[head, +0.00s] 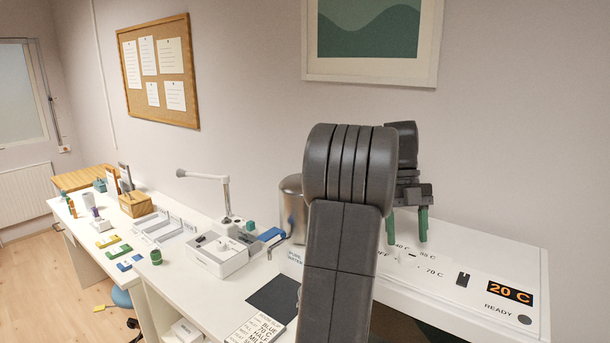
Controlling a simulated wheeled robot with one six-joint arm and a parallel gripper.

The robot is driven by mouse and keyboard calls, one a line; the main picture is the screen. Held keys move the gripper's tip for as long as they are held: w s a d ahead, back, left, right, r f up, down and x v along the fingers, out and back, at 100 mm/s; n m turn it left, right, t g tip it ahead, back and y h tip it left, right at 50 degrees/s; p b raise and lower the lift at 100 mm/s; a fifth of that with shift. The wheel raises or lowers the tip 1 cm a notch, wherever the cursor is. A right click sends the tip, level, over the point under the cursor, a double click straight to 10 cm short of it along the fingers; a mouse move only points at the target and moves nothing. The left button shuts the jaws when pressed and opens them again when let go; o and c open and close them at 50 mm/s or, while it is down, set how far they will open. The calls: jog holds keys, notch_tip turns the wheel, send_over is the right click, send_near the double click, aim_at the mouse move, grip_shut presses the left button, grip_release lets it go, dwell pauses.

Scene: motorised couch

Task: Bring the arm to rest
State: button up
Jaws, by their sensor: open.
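My arm (340,240) rises in the middle of the head view, dark grey and bent at a thick ribbed joint. My gripper (407,228) hangs to the right of that joint, with two green fingers pointing down and apart. It is open and nothing shows between the fingers. The fingers are over or in front of the back part of a white appliance (520,268) with an orange "20 C" display; I cannot tell how high above it they are. The arm hides part of the appliance and the table.
A steel cylinder (291,205) stands close behind the arm on the left. A white lamp (224,190), a white tray (212,262) and a dark mat (275,298) are on the long white table. A framed picture (425,82) hangs above. Wall space right of the gripper is clear.

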aim_at(407, 253)
jog(key=x, duration=0.4)
jog(key=shift+f+n, duration=0.1)
jog(key=shift+n, duration=0.4)
jog(key=n+b, duration=0.1)
jog(key=n+h+b, duration=0.1)
jog(key=n, duration=0.1)
jog(key=n+t+h+b, duration=0.1)
jog(key=n, duration=0.1)
jog(key=shift+a, duration=0.25)
jog(key=n, duration=0.2)
jog(key=n+t+h+b, duration=0.1)
jog(key=n, duration=0.1)
jog(key=n+t+b, duration=0.1)
jog(key=n, duration=0.1)
jog(key=shift+s+a+n+h, duration=0.15)
jog(key=shift+s+n+h, duration=0.1)
jog(key=shift+n+h, duration=0.05)
jog(key=n+t, duration=0.1)
jog(key=n, duration=0.3)
jog(key=n+t, duration=0.1)
jog(key=n, duration=0.1)
jog(key=shift+s+t+b, duration=0.25)
jog(key=shift+t+b, duration=0.05)
jog(key=n+t, duration=0.1)
jog(key=n, duration=0.2)
jog(key=n+t+y, duration=0.1)
jog(key=n, duration=0.3)
jog(key=shift+s+p, duration=0.15)
jog(key=shift+p, duration=0.2)
jog(key=shift+r, duration=0.25)
